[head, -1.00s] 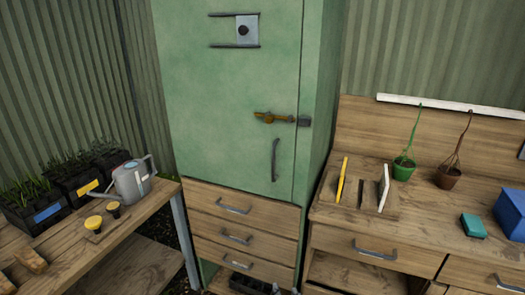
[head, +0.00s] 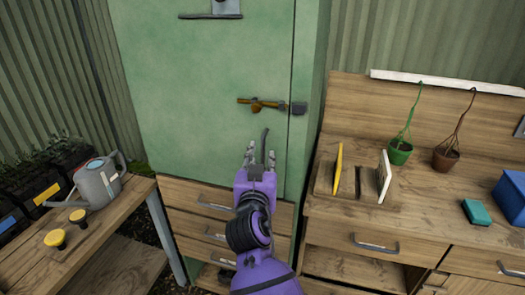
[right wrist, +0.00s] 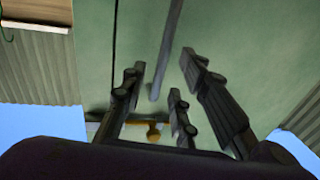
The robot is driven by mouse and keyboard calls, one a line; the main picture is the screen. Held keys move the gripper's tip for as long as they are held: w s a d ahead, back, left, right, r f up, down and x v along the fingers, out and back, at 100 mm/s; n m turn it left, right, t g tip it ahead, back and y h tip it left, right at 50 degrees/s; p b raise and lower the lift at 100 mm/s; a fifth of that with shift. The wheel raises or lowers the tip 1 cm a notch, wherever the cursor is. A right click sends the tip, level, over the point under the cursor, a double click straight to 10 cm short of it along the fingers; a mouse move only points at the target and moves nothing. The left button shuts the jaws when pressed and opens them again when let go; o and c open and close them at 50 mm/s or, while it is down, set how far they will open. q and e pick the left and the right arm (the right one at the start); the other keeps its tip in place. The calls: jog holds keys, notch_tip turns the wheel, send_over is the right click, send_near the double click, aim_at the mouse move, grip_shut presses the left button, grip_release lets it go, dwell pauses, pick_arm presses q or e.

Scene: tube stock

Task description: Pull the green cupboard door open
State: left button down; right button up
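The green cupboard door (head: 200,90) is closed, flush with its frame. Its dark vertical handle (head: 264,138) is low near the right edge, partly hidden by my right gripper (head: 260,157). The right gripper is open, fingers pointing at the door around the handle's line. In the right wrist view, the handle (right wrist: 166,45) runs between the spread fingers of the gripper (right wrist: 165,88); I cannot tell whether any finger touches it. A brass latch (head: 262,104) lies across above the handle, reaching toward the door's right edge. My left gripper is not in view.
Wooden drawers (head: 183,205) sit under the door. A workbench (head: 445,205) with plant pots, a blue box (head: 510,200) and a teal block (head: 477,212) stands close on the right. A left table (head: 100,235) holds a watering can (head: 98,185).

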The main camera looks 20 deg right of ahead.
aim_at(263, 154)
jog(key=shift+x, duration=1.65)
jog(key=shift+c, duration=0.5)
grip_shut()
